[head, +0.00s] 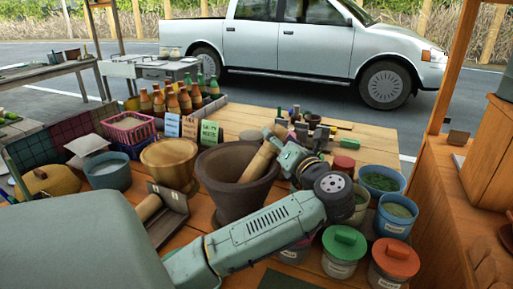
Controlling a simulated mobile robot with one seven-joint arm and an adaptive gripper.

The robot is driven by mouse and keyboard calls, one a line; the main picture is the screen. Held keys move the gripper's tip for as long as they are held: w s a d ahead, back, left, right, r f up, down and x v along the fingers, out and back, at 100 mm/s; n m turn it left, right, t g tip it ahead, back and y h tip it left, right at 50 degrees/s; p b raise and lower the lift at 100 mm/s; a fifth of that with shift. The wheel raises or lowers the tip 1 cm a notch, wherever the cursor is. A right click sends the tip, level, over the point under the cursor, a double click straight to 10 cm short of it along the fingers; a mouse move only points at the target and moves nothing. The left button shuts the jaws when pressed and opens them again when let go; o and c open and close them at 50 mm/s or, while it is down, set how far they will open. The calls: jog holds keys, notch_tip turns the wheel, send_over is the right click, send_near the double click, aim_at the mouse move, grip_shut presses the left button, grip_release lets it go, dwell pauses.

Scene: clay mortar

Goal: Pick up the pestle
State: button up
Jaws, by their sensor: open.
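The pestle (258,163) is a thick tan wooden rod. It leans in the dark brown clay mortar (226,190), tilted up to the right, with its lower end hidden inside the bowl. My gripper (274,137) is at the pestle's upper end, above the mortar's right rim. Its fingers look open, and the pestle's top lies between or right beside them; I cannot tell whether they touch it. My forearm crosses in front of the mortar's lower right side.
A wooden bowl (170,163) stands left of the mortar. Sauce bottles (172,101) and small cards (190,128) stand behind. Lidded tubs (343,250) and blue tubs of green herbs (396,215) crowd the right. Bare tabletop (240,117) shows behind the mortar.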

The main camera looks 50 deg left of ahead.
jog(key=shift+c, duration=0.2)
grip_shut()
dwell(0.5)
